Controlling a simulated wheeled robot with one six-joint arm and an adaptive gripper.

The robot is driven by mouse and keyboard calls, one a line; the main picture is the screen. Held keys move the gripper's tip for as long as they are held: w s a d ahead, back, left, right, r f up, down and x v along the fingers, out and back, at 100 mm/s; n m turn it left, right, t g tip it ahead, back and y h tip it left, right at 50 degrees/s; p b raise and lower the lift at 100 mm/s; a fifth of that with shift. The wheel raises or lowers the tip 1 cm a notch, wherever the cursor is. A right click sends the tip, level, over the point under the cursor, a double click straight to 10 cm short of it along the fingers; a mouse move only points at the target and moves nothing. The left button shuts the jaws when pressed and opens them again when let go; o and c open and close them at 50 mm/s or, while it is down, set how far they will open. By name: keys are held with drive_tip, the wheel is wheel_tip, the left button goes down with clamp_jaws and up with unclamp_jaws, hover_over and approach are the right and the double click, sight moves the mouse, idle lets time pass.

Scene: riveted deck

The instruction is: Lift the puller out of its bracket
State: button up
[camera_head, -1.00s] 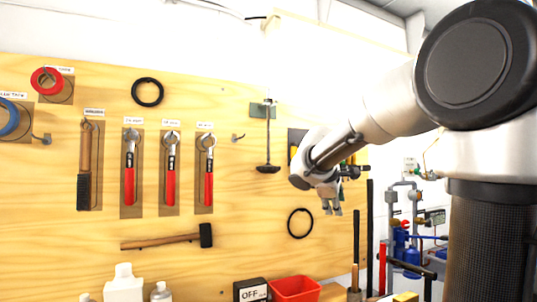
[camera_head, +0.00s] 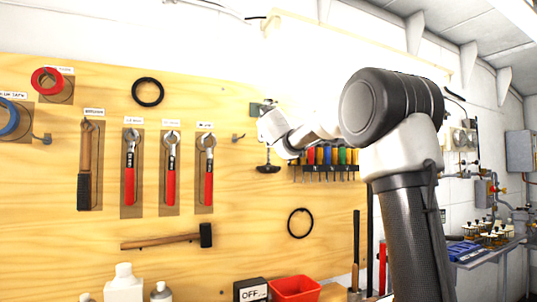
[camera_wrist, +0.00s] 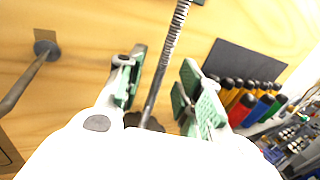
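The puller (camera_head: 268,168) hangs upright on the board in the head view, its dark T-shaped lower end showing below my wrist. In the wrist view the puller's ridged metal rod (camera_wrist: 168,50) runs between the two green-padded fingers of my gripper (camera_wrist: 164,82). The fingers are apart, with a gap visible on each side of the rod. The dark lower end of the puller is partly hidden behind my gripper's body. My fingers are hidden in the head view.
A screwdriver rack (camera_head: 325,166) is close on the right; its coloured handles also show in the wrist view (camera_wrist: 245,105). An empty hook (camera_wrist: 44,47) sticks out at the left. Wrenches (camera_head: 208,170), a hammer (camera_head: 205,236) and a black ring (camera_head: 300,222) hang around.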

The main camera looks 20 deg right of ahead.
drive_tip(key=x, duration=0.2)
drive_tip(key=shift+w+d+f, duration=0.1)
drive_tip(key=shift+w+d, duration=0.05)
drive_tip(key=shift+w, duration=0.2)
clamp_jaws()
